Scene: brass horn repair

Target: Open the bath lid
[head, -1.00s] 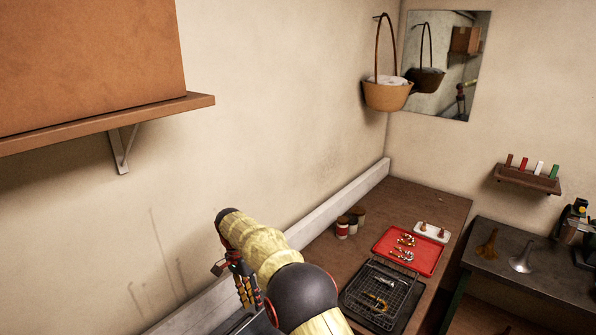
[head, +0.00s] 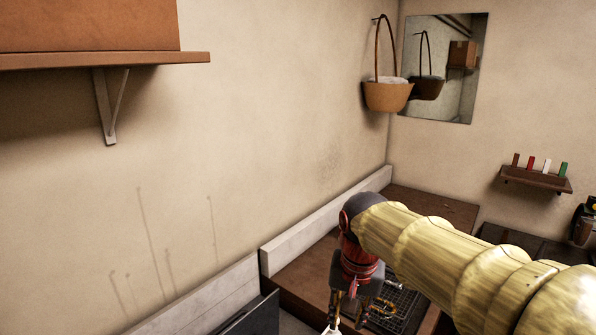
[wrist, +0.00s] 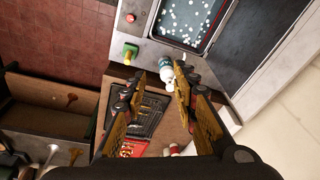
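The bath (wrist: 186,20) shows at the top of the wrist view, a pale metal surround around a basin of liquid dotted with white specks. A large dark panel (wrist: 240,40) beside it, on the wall side, looks like its lid, raised so that the basin is uncovered. A dark panel edge, apparently the same lid (head: 252,316), shows at the bottom of the head view. My gripper (wrist: 159,76) is open and empty, its fingers spread. In the head view my gripper (head: 347,314) hangs over the brown bench, right of the lid and apart from it.
A white and blue bottle (wrist: 165,70) stands near the bath, seen between my fingers. A wire rack (wrist: 148,118) and red tray (wrist: 130,148) lie on the bench. A basket (head: 388,96) hangs above.

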